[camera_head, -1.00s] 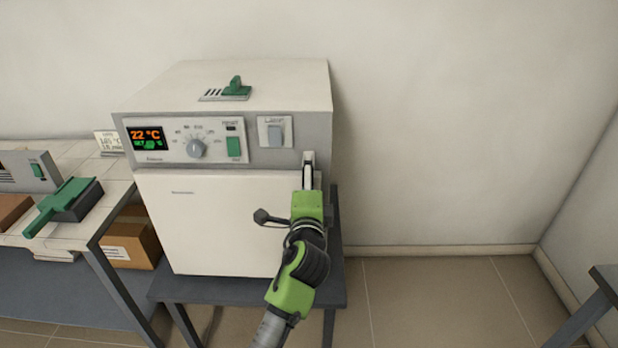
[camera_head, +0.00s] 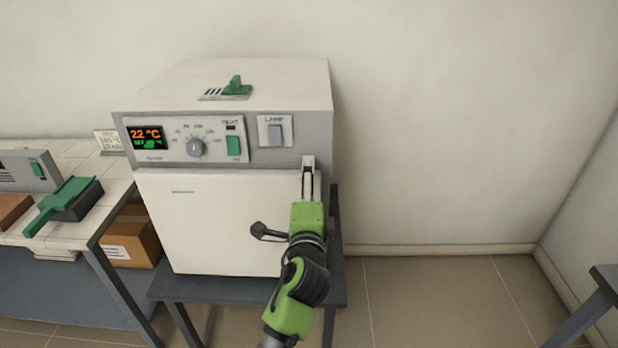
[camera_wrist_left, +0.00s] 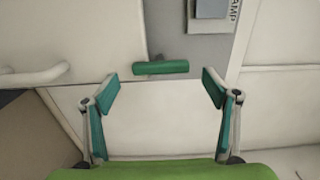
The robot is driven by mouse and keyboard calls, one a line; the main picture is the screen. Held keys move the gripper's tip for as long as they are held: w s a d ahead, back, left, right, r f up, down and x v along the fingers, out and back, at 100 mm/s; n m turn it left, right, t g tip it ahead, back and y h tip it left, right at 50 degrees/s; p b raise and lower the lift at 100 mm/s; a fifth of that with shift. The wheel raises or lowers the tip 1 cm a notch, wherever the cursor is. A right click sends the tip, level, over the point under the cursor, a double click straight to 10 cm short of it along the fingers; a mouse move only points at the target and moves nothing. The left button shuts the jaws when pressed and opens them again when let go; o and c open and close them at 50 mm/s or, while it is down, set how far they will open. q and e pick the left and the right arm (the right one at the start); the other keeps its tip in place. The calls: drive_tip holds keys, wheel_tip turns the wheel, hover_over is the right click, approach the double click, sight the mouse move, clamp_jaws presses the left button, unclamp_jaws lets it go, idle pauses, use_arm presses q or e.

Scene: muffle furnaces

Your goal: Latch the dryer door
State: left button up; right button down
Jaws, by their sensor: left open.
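The dryer (camera_head: 225,90) stands on a dark stand, with a display reading 22 °C. Its white door (camera_head: 215,220) is across the front, closed or nearly closed; I cannot tell whether it is flush. My left gripper (camera_head: 308,162) is at the door's upper right corner, below the lamp switch. In the left wrist view, a green latch handle (camera_wrist_left: 160,67) lies crosswise between the spread fingers of this gripper (camera_wrist_left: 160,85), with gaps on both sides. The fingers do not appear to touch it. In the head view the handle is hidden by the gripper. My right gripper is not in view.
The lamp switch (camera_head: 275,134) is just above the gripper. A green vent slider (camera_head: 236,87) is on the dryer's top. At left are a bench (camera_head: 105,185) with a green-handled tool and a cardboard box (camera_head: 132,245).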

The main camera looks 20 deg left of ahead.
use_arm(q)
drive_tip(key=v, duration=0.8)
drive_tip(key=shift+s, duration=0.25)
